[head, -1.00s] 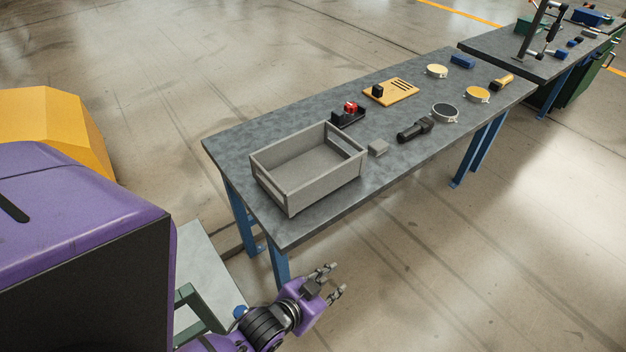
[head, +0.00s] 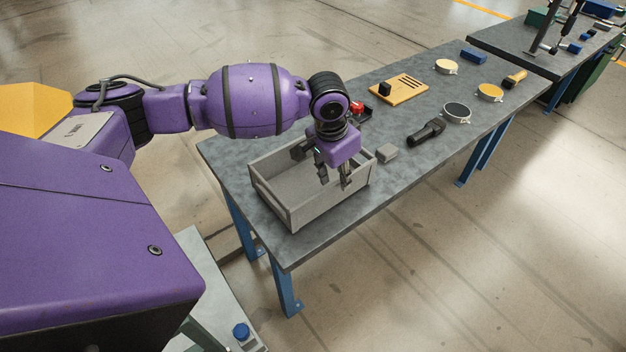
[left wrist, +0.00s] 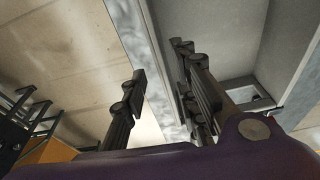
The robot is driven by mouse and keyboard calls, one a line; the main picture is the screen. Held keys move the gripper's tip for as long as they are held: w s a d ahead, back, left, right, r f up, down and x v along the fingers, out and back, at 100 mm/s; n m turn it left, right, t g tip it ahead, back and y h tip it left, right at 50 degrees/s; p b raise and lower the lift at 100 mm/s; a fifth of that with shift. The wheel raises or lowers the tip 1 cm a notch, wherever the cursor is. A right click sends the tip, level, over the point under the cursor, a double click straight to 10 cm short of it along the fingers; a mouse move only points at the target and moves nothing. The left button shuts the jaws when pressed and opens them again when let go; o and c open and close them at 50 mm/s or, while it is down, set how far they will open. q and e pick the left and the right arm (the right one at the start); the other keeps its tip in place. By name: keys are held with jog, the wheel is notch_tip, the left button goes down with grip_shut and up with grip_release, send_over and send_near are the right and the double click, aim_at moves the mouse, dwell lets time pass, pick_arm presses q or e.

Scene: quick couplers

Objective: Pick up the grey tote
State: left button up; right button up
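The grey tote (head: 318,208) sits on the near left end of the table, open at the top and apparently empty. My left gripper (head: 335,181) points down over the tote's near right part and hides some of its inside. In the left wrist view the tote (left wrist: 212,35) shows behind the fingers. There my left gripper (left wrist: 165,105) is open, with one finger over the outer side of a tote wall and the others over the inside. I see no clear contact with the wall. My right gripper is not in view.
On the table (head: 330,246), a small grey block (head: 387,153) and a black torch-like tool (head: 426,132) lie right of the tote. A red-and-black part (head: 357,108) is partly behind my gripper. A yellow board (head: 399,90) and round lids lie farther back.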

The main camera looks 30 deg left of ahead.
aim_at(338, 202)
pick_arm(q)
jog(key=shift+n, duration=0.3)
jog(key=f, duration=0.7)
jog(key=shift+w+a+f, duration=0.15)
jog(key=shift+w+f, duration=0.2)
jog(key=shift+c, duration=0.3)
grip_shut()
jog(key=shift+r, duration=0.1)
